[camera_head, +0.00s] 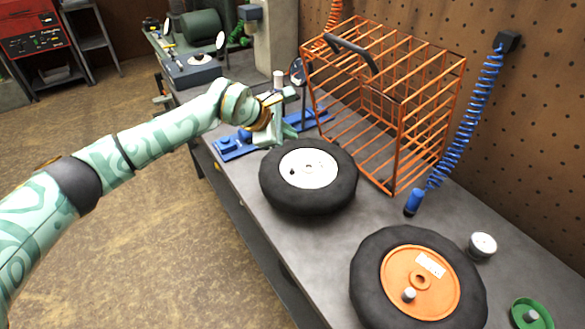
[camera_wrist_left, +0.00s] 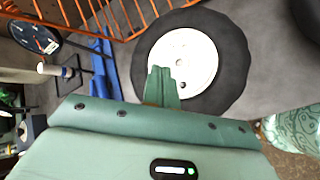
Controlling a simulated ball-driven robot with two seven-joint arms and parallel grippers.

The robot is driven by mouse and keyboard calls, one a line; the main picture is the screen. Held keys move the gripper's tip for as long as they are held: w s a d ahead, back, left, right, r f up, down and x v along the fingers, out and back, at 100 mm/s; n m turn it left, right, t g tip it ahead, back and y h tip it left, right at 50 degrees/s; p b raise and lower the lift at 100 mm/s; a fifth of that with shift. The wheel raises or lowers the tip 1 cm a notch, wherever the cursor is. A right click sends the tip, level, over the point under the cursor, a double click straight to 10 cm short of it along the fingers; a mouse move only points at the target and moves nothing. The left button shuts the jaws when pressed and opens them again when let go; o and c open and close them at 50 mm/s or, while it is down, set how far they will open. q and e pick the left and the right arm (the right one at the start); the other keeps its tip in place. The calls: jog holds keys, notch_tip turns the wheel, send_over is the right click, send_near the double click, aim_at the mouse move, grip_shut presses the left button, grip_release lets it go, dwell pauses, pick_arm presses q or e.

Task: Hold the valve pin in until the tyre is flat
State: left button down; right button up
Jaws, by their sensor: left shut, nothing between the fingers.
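A black tyre (camera_head: 342,192) with a white hub (camera_head: 315,163) lies flat on the grey bench. The tyre (camera_wrist_left: 236,55) and its white hub (camera_wrist_left: 200,50) also show in the left wrist view. A small dark stub, perhaps the valve, shows on the hub; its pin is too small to make out. My left gripper (camera_head: 288,133) is shut and empty, by the far left side of this tyre. In the left wrist view its closed fingertips (camera_wrist_left: 162,72) overlap the hub's edge; I cannot tell whether they touch it. My right gripper is not in view.
A second tyre (camera_head: 366,270) with an orange rim lies nearer on the bench. An orange wire cage (camera_head: 400,130) stands behind the tyres. A blue coiled hose (camera_head: 470,120) hangs right. A round gauge (camera_head: 483,244) and green dish (camera_head: 531,314) sit at right.

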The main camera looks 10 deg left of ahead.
pick_arm(q)
jog(key=b, duration=0.4)
send_over(288, 175)
notch_tip(288, 175, down, 7)
jog(key=shift+w+f, duration=0.1)
jog(key=shift+f+b, duration=0.3)
jog(key=shift+f, duration=0.2)
dwell(0.8)
jog(key=shift+f, duration=0.15)
dwell(0.4)
jog(key=shift+f, duration=0.3)
